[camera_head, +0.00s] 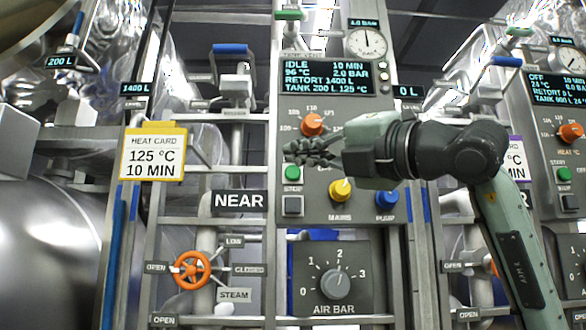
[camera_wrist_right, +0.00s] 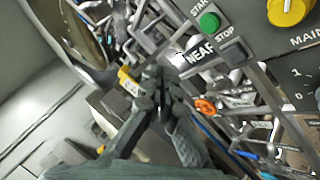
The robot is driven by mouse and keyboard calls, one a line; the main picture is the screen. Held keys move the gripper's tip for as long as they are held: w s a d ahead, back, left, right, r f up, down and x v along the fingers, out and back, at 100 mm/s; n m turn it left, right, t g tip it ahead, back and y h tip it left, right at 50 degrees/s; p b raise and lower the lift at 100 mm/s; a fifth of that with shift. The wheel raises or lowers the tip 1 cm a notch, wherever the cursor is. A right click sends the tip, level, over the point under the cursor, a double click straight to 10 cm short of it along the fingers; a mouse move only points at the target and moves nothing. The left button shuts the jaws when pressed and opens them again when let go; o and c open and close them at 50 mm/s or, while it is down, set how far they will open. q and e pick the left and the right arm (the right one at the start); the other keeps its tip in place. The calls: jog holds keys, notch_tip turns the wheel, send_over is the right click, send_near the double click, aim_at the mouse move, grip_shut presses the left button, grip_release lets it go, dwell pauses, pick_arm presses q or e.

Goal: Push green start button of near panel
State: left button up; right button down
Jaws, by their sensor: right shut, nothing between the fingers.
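The near panel (camera_head: 375,205) is a grey control box with a lit display reading IDLE, 10 MIN, 96 °C, 2.0 BAR. Its green start button (camera_head: 292,173) is at the left side, above the grey stop button (camera_head: 292,205). The green button also shows in the right wrist view (camera_wrist_right: 209,21), at the top right. My right gripper (camera_head: 290,150) is shut and empty. In the head view it appears just above the green button, in front of the panel; in the wrist view its fingertips (camera_wrist_right: 158,75) are left of and below the button. My left gripper is not in view.
An orange dial (camera_head: 312,124) is above the gripper. A yellow mains knob (camera_head: 341,190) and blue pumps knob (camera_head: 386,199) are to the right. A yellow heat card (camera_head: 153,152) hangs left. An orange valve wheel (camera_head: 192,269) and air bar dial (camera_head: 335,285) are below.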

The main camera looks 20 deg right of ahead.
aim_at(298, 168)
jog(key=shift+w, duration=0.1)
dwell(0.3)
jog(key=w, duration=0.2)
jog(key=w+d+p, duration=0.1)
jog(key=w, duration=0.2)
jog(key=w+d+p, duration=0.1)
jog(key=w, duration=0.1)
jog(key=shift+w+d, duration=0.1)
jog(key=shift+w, duration=0.15)
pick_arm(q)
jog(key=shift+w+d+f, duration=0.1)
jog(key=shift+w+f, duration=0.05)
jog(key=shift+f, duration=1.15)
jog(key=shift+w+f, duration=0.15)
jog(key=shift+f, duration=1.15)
pick_arm(e)
jog(key=shift+w+d, duration=0.15)
jog(key=shift+w, duration=0.35)
